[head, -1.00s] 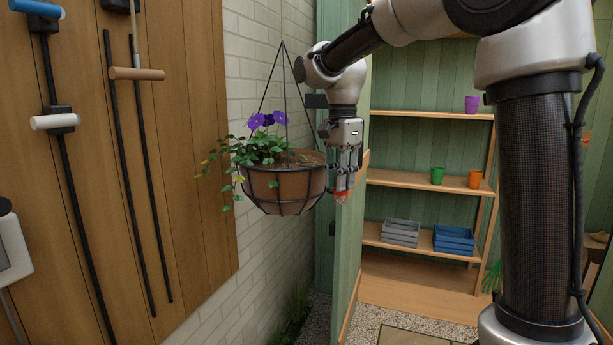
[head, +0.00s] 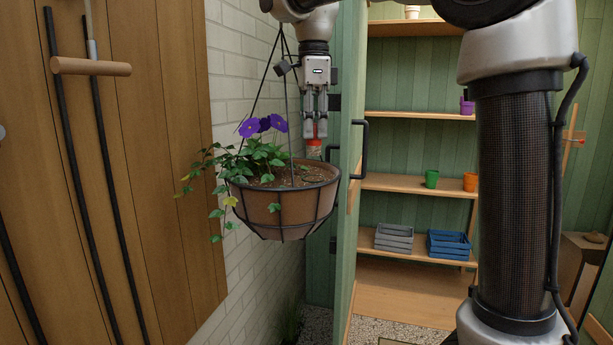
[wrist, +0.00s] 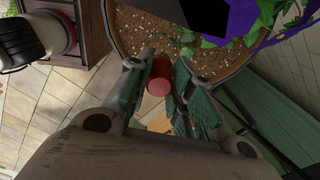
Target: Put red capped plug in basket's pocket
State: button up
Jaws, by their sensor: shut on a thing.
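My gripper (head: 315,130) is shut on the red capped plug (head: 314,150) and holds it upright, cap up, in the head view. The plug is above the back right part of the hanging basket (head: 283,226), near its rim. The basket holds brown soil, purple flowers and trailing leaves. In the wrist view, the round red cap of the plug (wrist: 158,86) shows between the two fingers, beside the soil and rim of the basket (wrist: 118,42). I cannot make out the pocket, nor whether the plug's lower end touches the soil.
The basket's dark hanger wires (head: 287,95) rise close to the left of my gripper. A green door with a dark handle (head: 364,150) stands just right of the basket. A brick wall (head: 240,60) is behind on the left. Shelves (head: 415,187) with pots and crates stand farther back.

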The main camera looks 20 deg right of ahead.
aim_at(314, 155)
notch_tip(314, 155, down, 8)
jog(key=shift+f, duration=0.1)
jog(key=shift+f, duration=0.1)
dwell(0.3)
jog(key=o, duration=0.9)
notch_tip(314, 155, up, 12)
jog(key=shift+r, duration=0.15)
jog(key=s+d+f+n+t, duration=0.1)
jog(key=s+d+f+n, duration=0.4)
jog(key=s+f+n, duration=0.1)
jog(key=s+d+f+n+t, duration=0.2)
jog(key=s+d+f+n, duration=0.3)
jog(key=s+f+n, duration=0.2)
jog(key=s+d+f+n+t, duration=0.1)
jog(key=s+d+f+n, duration=0.4)
jog(key=s+f, duration=0.3)
jog(key=shift+s+f+n, duration=0.2)
jog(key=shift+s+n, duration=0.15)
jog(key=shift+s, duration=0.2)
jog(key=shift+s+f+n, duration=0.2)
jog(key=shift+s+n, duration=0.15)
jog(key=shift+s, duration=0.15)
